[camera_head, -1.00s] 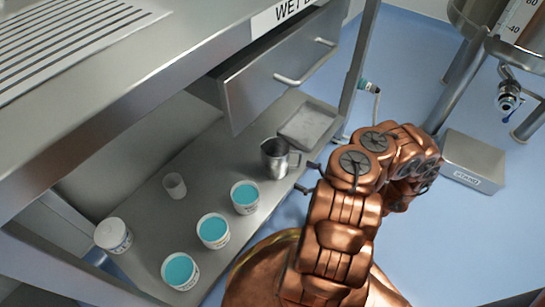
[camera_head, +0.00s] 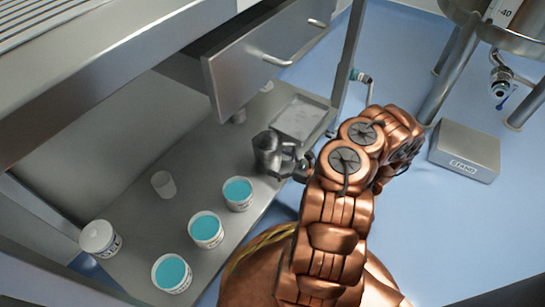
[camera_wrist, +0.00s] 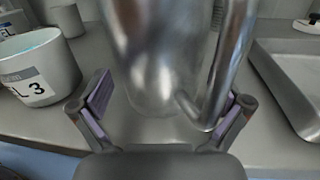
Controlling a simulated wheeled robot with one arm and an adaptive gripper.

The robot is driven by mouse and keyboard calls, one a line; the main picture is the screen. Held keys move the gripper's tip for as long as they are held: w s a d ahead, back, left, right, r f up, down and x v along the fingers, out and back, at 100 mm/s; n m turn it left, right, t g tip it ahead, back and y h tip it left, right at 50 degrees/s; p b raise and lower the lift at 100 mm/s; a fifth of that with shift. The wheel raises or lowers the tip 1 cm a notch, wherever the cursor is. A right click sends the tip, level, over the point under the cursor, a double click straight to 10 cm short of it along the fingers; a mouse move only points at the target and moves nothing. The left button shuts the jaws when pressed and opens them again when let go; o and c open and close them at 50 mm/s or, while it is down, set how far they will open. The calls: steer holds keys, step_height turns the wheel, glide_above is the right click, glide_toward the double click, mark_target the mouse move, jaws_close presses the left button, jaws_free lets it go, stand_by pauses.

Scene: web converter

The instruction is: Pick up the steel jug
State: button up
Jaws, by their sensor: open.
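The steel jug (camera_head: 266,150) stands upright on the lower shelf (camera_head: 150,215), between the row of teal-filled tubs and a flat metal tray. In the wrist view the jug (camera_wrist: 160,60) fills the middle, close to the camera, with its handle on the right side. My gripper (camera_wrist: 165,108) is open, with one padded finger on each side of the jug's lower part. The right finger is close to the handle; I cannot tell whether it touches. In the head view my gripper (camera_head: 298,163) is at the jug's right side, partly hidden by my arm.
A tub marked 3 (camera_wrist: 35,70) is just left of the jug. The shallow metal tray (camera_head: 300,118) lies to its right. An open drawer (camera_head: 265,65) hangs above the shelf.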

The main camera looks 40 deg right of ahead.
steer(key=shift+c, duration=0.3)
jaws_close()
stand_by(0.6)
